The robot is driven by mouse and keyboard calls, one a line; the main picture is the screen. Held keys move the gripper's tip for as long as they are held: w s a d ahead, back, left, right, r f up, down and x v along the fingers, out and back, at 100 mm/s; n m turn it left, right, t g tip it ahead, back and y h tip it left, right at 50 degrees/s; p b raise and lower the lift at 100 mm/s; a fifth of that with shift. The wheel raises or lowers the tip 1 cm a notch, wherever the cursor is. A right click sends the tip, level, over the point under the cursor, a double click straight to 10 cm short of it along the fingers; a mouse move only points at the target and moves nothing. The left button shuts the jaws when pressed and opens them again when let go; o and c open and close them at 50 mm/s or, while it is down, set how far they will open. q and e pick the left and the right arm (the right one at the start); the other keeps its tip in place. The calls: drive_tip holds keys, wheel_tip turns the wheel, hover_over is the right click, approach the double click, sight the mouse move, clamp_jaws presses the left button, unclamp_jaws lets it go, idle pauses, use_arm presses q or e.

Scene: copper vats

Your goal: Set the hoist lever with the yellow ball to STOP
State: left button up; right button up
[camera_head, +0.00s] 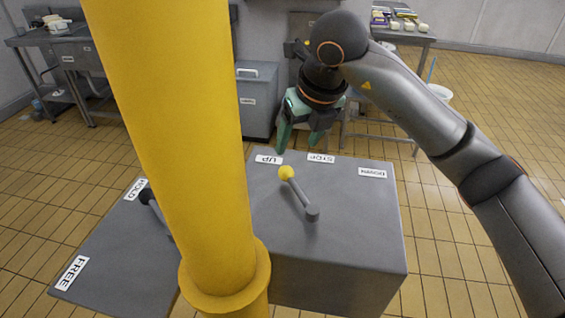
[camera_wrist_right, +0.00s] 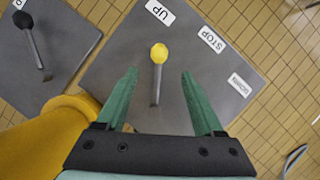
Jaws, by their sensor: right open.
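The hoist lever is a grey rod with a yellow ball (camera_head: 286,173) at its tip, on a grey box top (camera_head: 350,215). It leans from its pivot toward the UP label (camera_head: 269,159). The STOP label (camera_head: 320,158) is right of that, and the DOWN label (camera_head: 372,173) is farther right. My right gripper (camera_head: 299,143) is open and empty, above and behind the ball. In the right wrist view the yellow ball (camera_wrist_right: 159,53) appears between and beyond the open teal fingers (camera_wrist_right: 160,74), not held. My left gripper is not in view.
A thick yellow post (camera_head: 175,130) stands in front, left of the lever. Left of it, a second lever with a black knob (camera_head: 146,196) stands on a panel with HOLD and FREE labels (camera_head: 73,273). Tables and a grey bin (camera_head: 257,100) stand behind.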

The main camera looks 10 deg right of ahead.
sight(287, 169)
drive_tip(key=p+x, duration=0.1)
drive_tip(key=x, duration=1)
drive_tip(key=shift+f, duration=0.1)
clamp_jaws()
idle(1.1)
